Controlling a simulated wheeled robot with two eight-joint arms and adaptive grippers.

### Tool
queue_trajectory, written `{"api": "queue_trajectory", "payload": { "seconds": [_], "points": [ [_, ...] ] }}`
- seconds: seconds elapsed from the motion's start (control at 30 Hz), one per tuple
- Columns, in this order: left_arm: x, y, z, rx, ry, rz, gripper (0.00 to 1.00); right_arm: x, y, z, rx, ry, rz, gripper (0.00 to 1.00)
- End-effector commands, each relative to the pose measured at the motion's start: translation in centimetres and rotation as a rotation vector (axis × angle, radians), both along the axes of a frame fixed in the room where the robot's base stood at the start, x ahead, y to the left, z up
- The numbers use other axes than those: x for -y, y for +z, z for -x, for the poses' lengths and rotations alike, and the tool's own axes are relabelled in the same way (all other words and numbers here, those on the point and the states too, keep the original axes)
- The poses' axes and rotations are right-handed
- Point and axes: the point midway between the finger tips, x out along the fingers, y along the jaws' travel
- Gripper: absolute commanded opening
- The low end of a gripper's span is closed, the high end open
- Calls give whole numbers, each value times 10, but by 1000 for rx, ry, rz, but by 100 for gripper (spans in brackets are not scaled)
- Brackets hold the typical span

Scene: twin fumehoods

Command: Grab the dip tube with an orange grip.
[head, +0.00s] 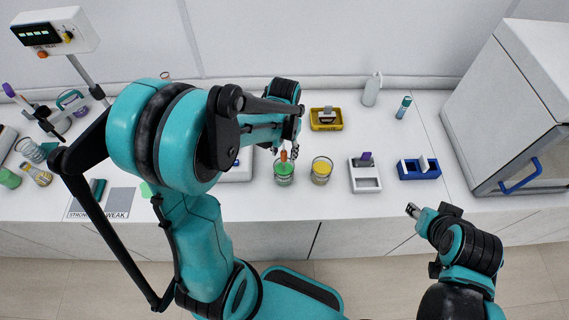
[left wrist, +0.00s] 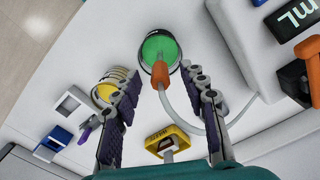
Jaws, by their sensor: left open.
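The dip tube's orange grip (head: 284,156) stands over a glass beaker of green liquid (head: 284,170) in the head view. In the left wrist view the orange grip (left wrist: 160,74) shows between the fingers, above the green liquid (left wrist: 158,47), with a clear hose (left wrist: 213,125) curving away from it. My left gripper (left wrist: 160,82) is open, with one finger on each side of the grip; I see no clear contact. In the head view my left arm partly hides that gripper. My right gripper (head: 413,211) is empty, in front of the bench edge, far from the tube.
A beaker of yellow liquid (head: 321,170) stands close right of the green one. Further right are a white holder (head: 365,183) and a blue rack (head: 436,169). A yellow tray (head: 339,126) and a white bottle (head: 371,92) are behind. A white cabinet (head: 515,95) bounds the right side.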

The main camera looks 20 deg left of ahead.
Motion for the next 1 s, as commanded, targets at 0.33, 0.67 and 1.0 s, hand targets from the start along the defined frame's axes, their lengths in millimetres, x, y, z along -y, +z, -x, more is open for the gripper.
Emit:
{"api": "queue_trajectory", "payload": {
  "seconds": [0.33, 0.67, 1.0],
  "points": [
    [0, -37, 0, 1, 0, 0, 43, 0, -6, 0, 0, 0, 0, 40],
    [0, -36, 0, 1, 0, 0, 1, 0, -6, 0, 0, 0, 0, 40],
    [0, -36, 0, 1, 0, 0, 0, 0, -6, 0, 0, 0, 0, 40]
  ]
}}
